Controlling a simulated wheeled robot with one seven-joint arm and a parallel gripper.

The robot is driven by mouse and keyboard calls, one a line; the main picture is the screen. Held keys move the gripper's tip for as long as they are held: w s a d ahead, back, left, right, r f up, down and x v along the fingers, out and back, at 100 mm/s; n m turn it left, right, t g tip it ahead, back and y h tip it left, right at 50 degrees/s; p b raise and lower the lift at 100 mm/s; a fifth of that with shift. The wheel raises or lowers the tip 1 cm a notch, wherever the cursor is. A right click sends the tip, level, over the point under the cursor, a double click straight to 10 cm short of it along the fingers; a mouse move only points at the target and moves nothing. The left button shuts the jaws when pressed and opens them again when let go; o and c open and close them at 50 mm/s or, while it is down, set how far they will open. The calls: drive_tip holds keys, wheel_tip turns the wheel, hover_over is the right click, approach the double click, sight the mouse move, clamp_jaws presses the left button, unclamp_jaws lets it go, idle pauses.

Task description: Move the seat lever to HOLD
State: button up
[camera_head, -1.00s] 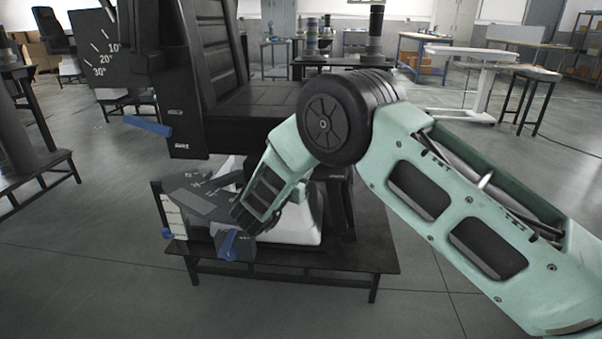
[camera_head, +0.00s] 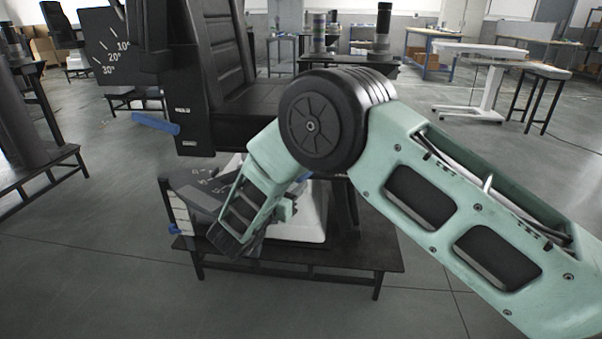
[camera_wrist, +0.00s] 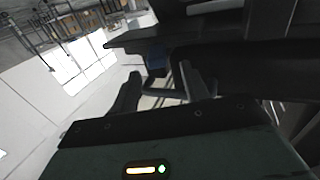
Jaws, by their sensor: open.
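A black seat (camera_head: 245,105) stands on a pedestal, with a blue lever (camera_head: 155,123) sticking out left from its side panel. Below it is a dark marked plate (camera_head: 200,183); its lettering is too small to read. Another blue piece (camera_head: 305,177) shows partly behind my arm. I cannot tell which blue part is the seat lever. In the wrist view my gripper (camera_wrist: 162,88) is open, its two fingers apart. A blue part (camera_wrist: 157,62) lies just beyond and between the fingers, under a dark edge. In the head view my arm hides the fingertips.
A low black platform (camera_head: 345,255) carries the pedestal. A small blue knob (camera_head: 174,229) and pale strips are at the plate's left edge. An angle board (camera_head: 112,50) hangs at upper left. The floor in front is clear; tables stand behind.

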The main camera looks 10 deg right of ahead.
drive_tip(key=v, duration=0.9)
drive_tip(key=shift+p, duration=0.45)
drive_tip(key=shift+s, duration=0.1)
drive_tip(key=a+r+n+g+y, duration=0.1)
drive_tip(key=a+r+n+y, duration=0.7)
drive_tip(key=y, duration=0.7)
drive_tip(key=s+r+n+g+y, duration=0.2)
drive_tip(key=s+n+g+y, duration=0.3)
drive_tip(key=s, duration=0.8)
drive_tip(key=s+d+f+n+g+h+p, duration=0.1)
drive_tip(key=s+d+g+h, duration=0.3)
drive_tip(key=s+d, duration=0.6)
drive_tip(key=s+d+n+g+h, duration=0.2)
drive_tip(key=s+d+g+h, duration=0.2)
drive_tip(key=s+d, duration=0.6)
wheel_tip(320, 180, up, 23)
drive_tip(key=a+p, duration=0.1)
drive_tip(key=p, duration=2.2)
drive_tip(key=shift+s+f, duration=0.15)
drive_tip(key=shift+f, duration=0.05)
